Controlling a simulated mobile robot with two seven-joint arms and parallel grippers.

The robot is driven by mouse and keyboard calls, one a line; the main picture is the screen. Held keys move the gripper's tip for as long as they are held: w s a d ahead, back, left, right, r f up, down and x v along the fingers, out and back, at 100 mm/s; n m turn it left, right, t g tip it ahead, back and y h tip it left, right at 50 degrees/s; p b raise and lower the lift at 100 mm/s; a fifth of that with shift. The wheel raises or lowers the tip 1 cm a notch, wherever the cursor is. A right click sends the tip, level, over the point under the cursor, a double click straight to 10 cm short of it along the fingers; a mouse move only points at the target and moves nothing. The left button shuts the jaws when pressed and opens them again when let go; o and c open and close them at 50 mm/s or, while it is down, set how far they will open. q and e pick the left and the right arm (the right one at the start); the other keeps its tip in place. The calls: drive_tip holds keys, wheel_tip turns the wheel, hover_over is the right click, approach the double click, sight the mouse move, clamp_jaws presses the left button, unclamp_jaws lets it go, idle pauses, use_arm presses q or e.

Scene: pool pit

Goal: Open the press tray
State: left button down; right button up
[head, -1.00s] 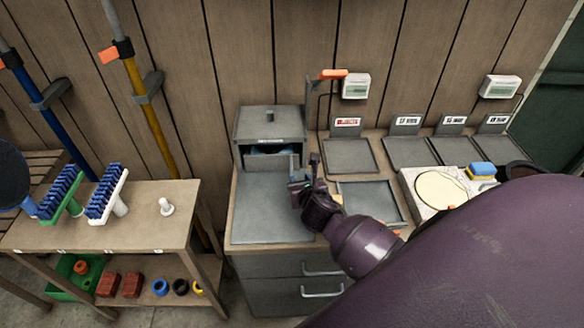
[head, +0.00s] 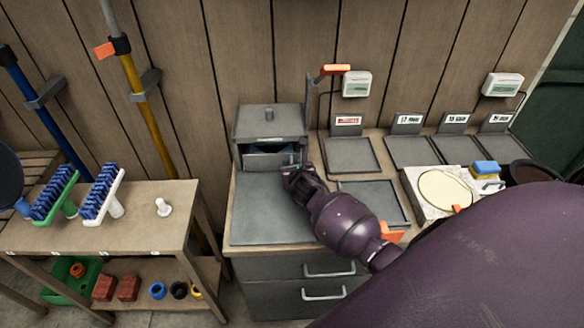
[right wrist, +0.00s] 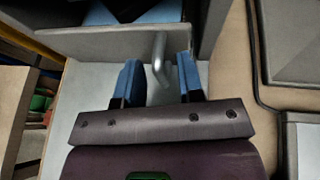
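The press (head: 270,122) is a grey box at the back of the workbench. Its tray (head: 262,161) has a grey front panel, with blue showing above it in the opening. The tray front also shows in the right wrist view (right wrist: 108,43), with a curved metal handle (right wrist: 158,52) on it. My right gripper (head: 290,168) is at the tray front. In the right wrist view its two blue fingers (right wrist: 158,78) are apart, with the handle between them. A gap shows on each side of the handle. My left gripper is not in view.
A grey mat (head: 265,215) lies in front of the press. Grey trays (head: 350,155) with labels stand to the right, near an orange-handled lever (head: 336,70). A wooden side table (head: 130,225) with brushes (head: 103,195) stands at the left.

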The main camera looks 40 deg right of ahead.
clamp_jaws()
drive_tip(key=shift+a, duration=0.1)
drive_tip(key=shift+s+a, duration=0.15)
drive_tip(key=shift+s, duration=0.05)
drive_tip(key=s+a+p, duration=0.1)
drive_tip(key=s, duration=0.2)
drive_tip(key=s+a+p, duration=0.2)
drive_tip(key=s, duration=0.1)
drive_tip(key=s+a+p, duration=0.1)
drive_tip(key=s+a, duration=0.1)
drive_tip(key=s, duration=0.1)
drive_tip(key=shift+a+r+p, duration=0.2)
drive_tip(key=shift+a+p, duration=0.05)
drive_tip(key=shift+p, duration=0.15)
drive_tip(key=s+a, duration=0.2)
drive_tip(key=s, duration=0.1)
drive_tip(key=s+a+p, duration=0.1)
drive_tip(key=s+a, duration=0.1)
drive_tip(key=s, duration=0.1)
drive_tip(key=s+a+p, duration=0.1)
drive_tip(key=s+a, duration=0.1)
drive_tip(key=s, duration=0.2)
drive_tip(key=shift+a+f, duration=0.1)
drive_tip(key=shift+a, duration=0.1)
